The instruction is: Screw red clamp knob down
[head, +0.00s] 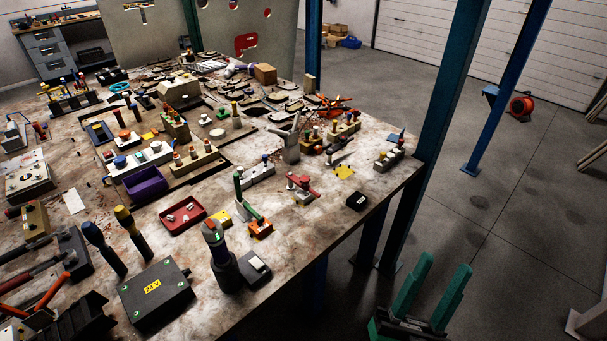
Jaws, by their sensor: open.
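My gripper (444,266) shows at the bottom right with two green fingers apart and nothing between them. It is over the floor, off the right edge of the table, and touches nothing that I can see. A red clamp (302,184) on a small light base stands on the table near its right edge, up and left of my gripper. Its parts are too small to tell a knob apart clearly. A pale block with small dark and reddish knobs (387,158) stands near the table's right corner. I cannot tell which red knob is the clamp's.
The worn table (300,262) is crowded. Near the red clamp stand a green-handled clamp (240,185), an orange block (260,229) and a black box (357,202). A 24 V box (155,293) lies in front. A blue post (450,90) rises beside the table; open floor lies right.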

